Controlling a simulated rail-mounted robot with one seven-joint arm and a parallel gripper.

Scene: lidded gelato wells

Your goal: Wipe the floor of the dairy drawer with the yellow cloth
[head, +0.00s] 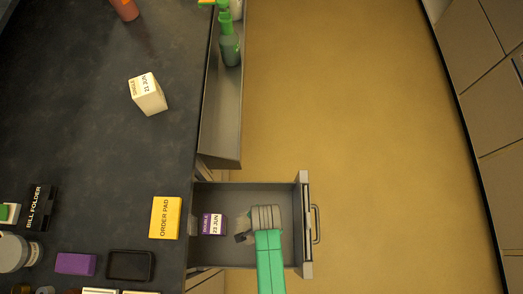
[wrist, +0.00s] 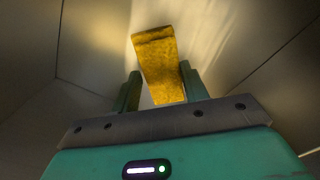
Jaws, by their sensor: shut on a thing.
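The dairy drawer (head: 283,198) is pulled open, with its handle on the right side. My gripper (head: 243,238) is inside it, over its middle. In the wrist view my gripper (wrist: 160,90) is shut on the yellow cloth (wrist: 155,60), which sticks out beyond the fingertips between grey drawer walls. The cloth is hidden in the head view. I cannot tell whether it touches the drawer floor.
A purple and white carton (head: 212,225) marked 23 JUN stands in the drawer at the left, close to my gripper. The dark counter (head: 100,150) lies left, with a yellow order pad (head: 166,217) near its edge.

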